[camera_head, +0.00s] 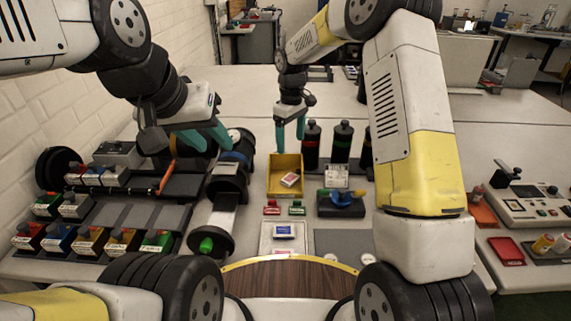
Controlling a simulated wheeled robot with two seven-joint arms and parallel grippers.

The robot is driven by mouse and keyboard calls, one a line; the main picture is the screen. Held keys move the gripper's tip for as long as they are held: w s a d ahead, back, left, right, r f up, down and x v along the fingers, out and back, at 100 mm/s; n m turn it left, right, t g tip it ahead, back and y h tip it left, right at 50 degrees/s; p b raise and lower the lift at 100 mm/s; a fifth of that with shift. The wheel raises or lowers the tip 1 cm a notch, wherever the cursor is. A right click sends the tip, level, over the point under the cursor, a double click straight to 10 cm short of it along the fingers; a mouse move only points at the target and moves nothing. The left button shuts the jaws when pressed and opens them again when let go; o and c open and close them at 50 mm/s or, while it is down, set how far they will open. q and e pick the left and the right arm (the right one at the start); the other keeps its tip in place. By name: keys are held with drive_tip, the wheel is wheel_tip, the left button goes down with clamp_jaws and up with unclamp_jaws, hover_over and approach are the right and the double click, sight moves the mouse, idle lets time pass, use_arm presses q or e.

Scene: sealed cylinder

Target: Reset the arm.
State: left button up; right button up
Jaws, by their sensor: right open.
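My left gripper (208,140) has teal fingers and hangs at the left, over the back end of a dark cylinder assembly (229,177). The fingertips overlap the cylinder in the picture, so I cannot tell whether they touch it or how far apart they are. My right gripper (290,130) is open and points down above the back of a yellow bin (285,161). A small red and white box (290,180) lies in the bin, below the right fingers, apart from them.
Black bottles (343,144) stand just right of the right gripper. Small coloured bins (90,241) and a dark rack (185,186) fill the left. A blue-handled fixture (341,199) sits at centre right. A control box (525,203) is at the far right. The table behind is mostly clear.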

drive_tip(key=s+d+r+m+t+y, duration=0.1)
drive_tip(key=s+d+r+m, duration=0.1)
drive_tip(key=s+d+r, duration=0.35)
drive_tip(key=s+d+r+m+t, duration=0.25)
drive_tip(key=s+r, duration=0.45)
drive_tip(key=r, duration=0.4)
drive_tip(key=s+d+r+m+t, duration=0.1)
drive_tip(key=s+d+m, duration=0.1)
drive_tip(key=s, duration=0.7)
drive_tip(key=s+d+r+m+t+y, duration=0.1)
drive_tip(key=s+d+m, duration=0.2)
drive_tip(key=s, duration=0.6)
drive_tip(key=shift+s+d+r+t, duration=0.25)
drive_tip(key=shift+s+d+t, duration=0.1)
drive_tip(key=shift+d, duration=0.25)
